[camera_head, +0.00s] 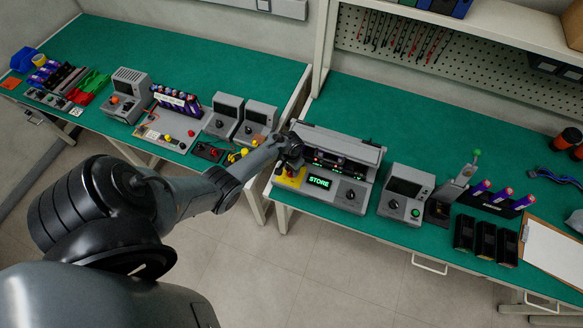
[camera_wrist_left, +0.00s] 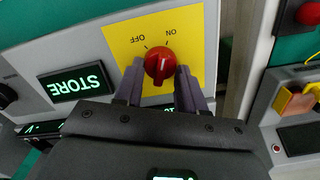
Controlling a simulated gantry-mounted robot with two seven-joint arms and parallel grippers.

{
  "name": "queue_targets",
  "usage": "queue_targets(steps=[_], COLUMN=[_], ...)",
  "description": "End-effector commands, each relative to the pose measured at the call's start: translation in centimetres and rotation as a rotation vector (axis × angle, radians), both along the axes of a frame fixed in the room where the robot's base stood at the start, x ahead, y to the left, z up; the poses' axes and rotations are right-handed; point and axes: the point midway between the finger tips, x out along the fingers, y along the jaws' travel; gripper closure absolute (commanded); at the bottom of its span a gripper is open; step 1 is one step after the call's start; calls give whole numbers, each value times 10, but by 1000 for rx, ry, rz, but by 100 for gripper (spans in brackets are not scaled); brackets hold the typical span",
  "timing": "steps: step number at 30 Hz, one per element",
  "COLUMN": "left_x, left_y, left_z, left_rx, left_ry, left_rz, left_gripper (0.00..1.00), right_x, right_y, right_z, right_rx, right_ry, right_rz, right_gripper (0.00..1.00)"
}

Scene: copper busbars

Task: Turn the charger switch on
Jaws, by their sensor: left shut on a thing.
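The charger (camera_head: 335,150) is a grey unit on the right-hand bench with a green "STORE" display (camera_head: 318,182), which also shows in the left wrist view (camera_wrist_left: 72,84). Its switch is a round red knob (camera_wrist_left: 159,62) on a yellow plate (camera_wrist_left: 120,40) marked OFF and ON. The yellow plate also shows in the head view (camera_head: 289,180), where my gripper and arm hide the knob. My left gripper (camera_head: 291,160) is over the plate. In the left wrist view its two fingers (camera_wrist_left: 161,77) are on either side of the knob, shut on it. A pale line marks the knob; its exact setting is unclear.
A grey device with a green button (camera_head: 405,190) stands right of the charger, near black bins (camera_head: 484,238) and a clipboard (camera_head: 552,252). On the left bench are small grey units (camera_head: 257,122) and a yellow-and-red part (camera_head: 238,155). A gap separates the benches.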

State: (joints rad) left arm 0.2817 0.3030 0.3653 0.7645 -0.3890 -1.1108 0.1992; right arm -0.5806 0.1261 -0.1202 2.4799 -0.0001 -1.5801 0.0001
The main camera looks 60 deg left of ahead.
Motion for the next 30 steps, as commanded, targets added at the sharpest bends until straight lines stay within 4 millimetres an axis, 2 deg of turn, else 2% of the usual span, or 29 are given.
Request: queue_targets(steps=[9,25,26,30], left_x=[0,0,0,0], left_y=[0,0,0,0], left_z=[0,0,0,0], left_rx=[1,0,0,0], left_ry=[-1,0,0,0], left_rz=[-119,-142,-142,-141], left_gripper=[91,91,56,36], right_x=[0,0,0,0], right_y=[1,2,2,1], right_z=[3,4,4,4], right_rx=[7,10,10,7], right_ry=[0,-1,-1,0], right_rz=[-4,-6,-6,-4], right_gripper=[100,100,100,100])
